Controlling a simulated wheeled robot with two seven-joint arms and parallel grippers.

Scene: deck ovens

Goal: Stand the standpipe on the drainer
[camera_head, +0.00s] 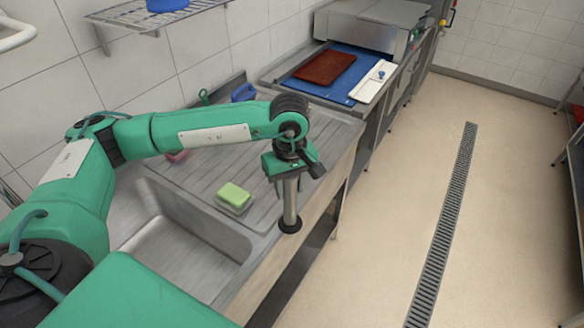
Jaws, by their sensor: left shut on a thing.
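The standpipe (290,200) is a steel tube with a black foot. It hangs upright below my left gripper (289,170), which is shut on its upper part. The drainer (250,150) is the ribbed steel board beside the sink. In the picture the pipe's black foot shows by the drainer's front edge, near the sink's right corner. I cannot tell whether the foot is above the board or out past its edge. My left arm hides part of the drainer. My right gripper is not in view.
A green and white sponge (234,196) lies on the drainer, left of the pipe. The empty sink basin (185,245) is nearer. Behind are a blue item (243,92) and a counter with a brown tray (324,67) and a white board (373,82). The floor at right is clear.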

